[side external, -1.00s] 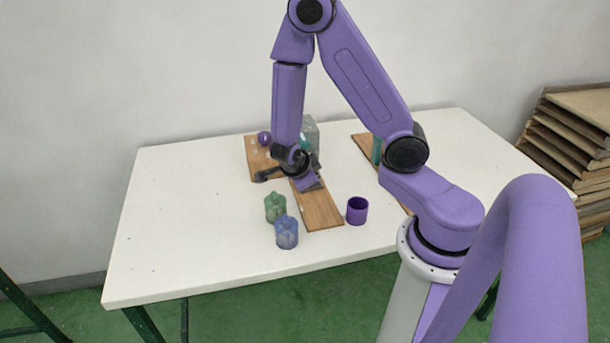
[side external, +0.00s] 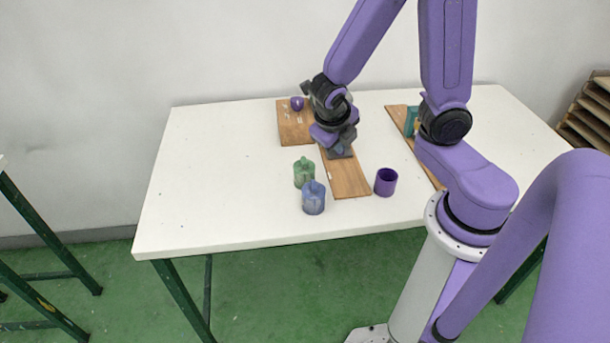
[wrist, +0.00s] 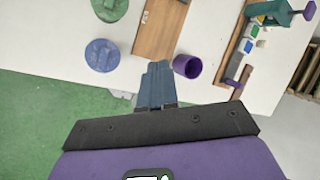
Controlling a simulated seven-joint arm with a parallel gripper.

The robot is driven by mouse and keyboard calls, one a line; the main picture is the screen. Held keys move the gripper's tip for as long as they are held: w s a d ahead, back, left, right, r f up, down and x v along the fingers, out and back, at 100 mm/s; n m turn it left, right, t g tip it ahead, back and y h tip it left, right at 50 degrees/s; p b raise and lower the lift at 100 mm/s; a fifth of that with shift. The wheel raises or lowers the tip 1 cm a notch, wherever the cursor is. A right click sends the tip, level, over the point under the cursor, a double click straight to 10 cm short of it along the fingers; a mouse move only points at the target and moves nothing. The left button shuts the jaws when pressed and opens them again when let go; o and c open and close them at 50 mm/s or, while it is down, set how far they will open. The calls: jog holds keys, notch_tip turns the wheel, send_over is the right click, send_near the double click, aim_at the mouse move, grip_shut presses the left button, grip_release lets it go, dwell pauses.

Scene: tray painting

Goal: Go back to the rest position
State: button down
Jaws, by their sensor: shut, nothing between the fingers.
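My gripper (side external: 340,153) is over the far end of the middle wooden board (side external: 348,180) in the side view. In the wrist view its blue-grey fingers (wrist: 157,70) are together with nothing between them. I cannot tell from the side view how far above the board they are.
A green pot (side external: 304,174), a blue pot (side external: 313,199) and a purple cup (side external: 385,183) stand near the middle board. A board (side external: 292,130) with a purple item (side external: 297,103) lies behind. A teal object (side external: 411,122) is at the right board. The table's left side (side external: 215,180) is clear.

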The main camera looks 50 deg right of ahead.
jog(key=s+a+r+m+y, duration=0.3)
jog(key=s+m, duration=0.4)
jog(key=m, duration=0.3)
jog(key=s+a+r+m+g+y, duration=0.1)
jog(key=s+a+r+m+y, duration=0.1)
jog(key=s+a+r+m, duration=0.2)
jog(key=s+a+m, duration=0.1)
jog(key=s+m, duration=0.2)
jog(key=m, duration=0.4)
jog(key=shift+s+y, duration=0.15)
jog(key=shift+y, duration=0.25)
